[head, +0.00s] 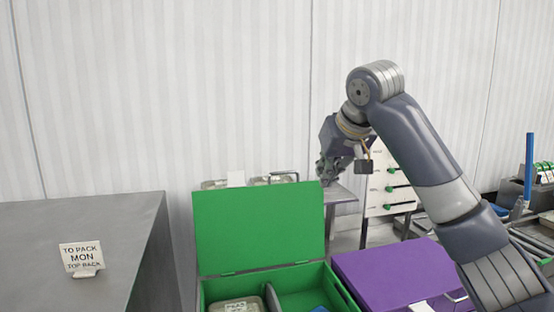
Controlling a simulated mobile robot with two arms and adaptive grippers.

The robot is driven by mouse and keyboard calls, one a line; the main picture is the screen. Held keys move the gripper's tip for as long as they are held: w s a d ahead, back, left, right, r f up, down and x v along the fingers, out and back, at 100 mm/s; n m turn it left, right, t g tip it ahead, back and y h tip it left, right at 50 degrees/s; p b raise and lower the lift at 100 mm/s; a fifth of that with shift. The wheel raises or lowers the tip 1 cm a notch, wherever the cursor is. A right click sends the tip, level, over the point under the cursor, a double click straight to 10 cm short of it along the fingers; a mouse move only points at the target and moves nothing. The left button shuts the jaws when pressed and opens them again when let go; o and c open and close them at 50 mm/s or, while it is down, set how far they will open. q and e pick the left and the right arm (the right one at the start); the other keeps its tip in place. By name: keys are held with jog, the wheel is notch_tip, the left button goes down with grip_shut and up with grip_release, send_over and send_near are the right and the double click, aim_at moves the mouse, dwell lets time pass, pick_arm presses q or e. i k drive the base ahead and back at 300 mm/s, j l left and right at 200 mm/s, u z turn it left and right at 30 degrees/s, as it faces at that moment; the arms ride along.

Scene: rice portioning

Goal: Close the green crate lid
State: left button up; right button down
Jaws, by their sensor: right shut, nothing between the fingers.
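The green crate (342,291) stands at the bottom centre of the head view, its near part cut off by the frame's lower edge. Its green lid (260,228) stands open, raised upright at the back of the crate. Inside are a lidded container with a label (236,305), a dark grey divider or object beside it, and something blue at the right. My right gripper (325,181) is shut and empty, close to the lid's upper right corner; I cannot tell whether it touches the lid. My left gripper is not in view.
A purple crate (395,272) with a closed top stands right of the green crate. A grey counter (130,215) with a "TO PACK MON" sign (81,259) is at the left.

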aim_at(247, 227)
jog(key=i+j, duration=0.15)
jog(key=i, duration=0.4)
jog(key=i+j, duration=0.15)
jog(key=i, duration=0.35)
